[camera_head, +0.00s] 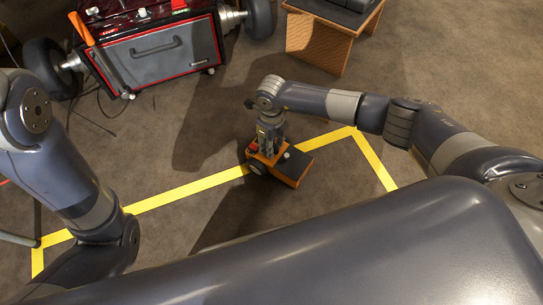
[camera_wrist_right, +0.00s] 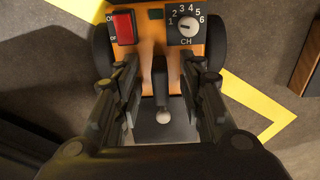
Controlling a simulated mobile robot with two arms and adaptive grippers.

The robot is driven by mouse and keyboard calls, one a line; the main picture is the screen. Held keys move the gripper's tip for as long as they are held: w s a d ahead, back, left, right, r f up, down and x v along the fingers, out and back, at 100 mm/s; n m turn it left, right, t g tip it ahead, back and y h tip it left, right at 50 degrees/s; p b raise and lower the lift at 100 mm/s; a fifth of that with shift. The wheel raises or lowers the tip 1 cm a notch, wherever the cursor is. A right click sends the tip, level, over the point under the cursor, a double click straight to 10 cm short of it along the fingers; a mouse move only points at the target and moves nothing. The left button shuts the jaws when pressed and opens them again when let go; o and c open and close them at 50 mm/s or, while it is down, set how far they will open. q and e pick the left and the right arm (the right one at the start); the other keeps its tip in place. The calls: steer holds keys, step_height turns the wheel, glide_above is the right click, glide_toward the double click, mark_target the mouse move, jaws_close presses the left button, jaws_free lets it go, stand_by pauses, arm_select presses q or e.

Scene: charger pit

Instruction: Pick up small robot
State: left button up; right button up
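The small robot (camera_head: 291,171) is an orange box with dark wheels and a dark top plate. It sits on the carpet in the middle of the head view, by the yellow tape. In the right wrist view, its orange panel (camera_wrist_right: 157,36) carries a red on/off switch (camera_wrist_right: 124,28) and a numbered CH dial (camera_wrist_right: 186,26). My right gripper (camera_head: 268,148) points down over the robot. In the wrist view, the right gripper (camera_wrist_right: 160,75) is open, with its fingers on either side of a dark upright stick (camera_wrist_right: 162,92); I see gaps on both sides. My left gripper is hidden.
Yellow tape (camera_head: 190,190) marks the floor around the robot. A grey and red tool cabinet (camera_head: 160,52) stands at the back left, near large wheels. A wooden box (camera_head: 318,42) stands at the back. The carpet between them is clear.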

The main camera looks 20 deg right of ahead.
jaws_close()
steer(key=shift+w+r, duration=0.1)
stand_by(0.3)
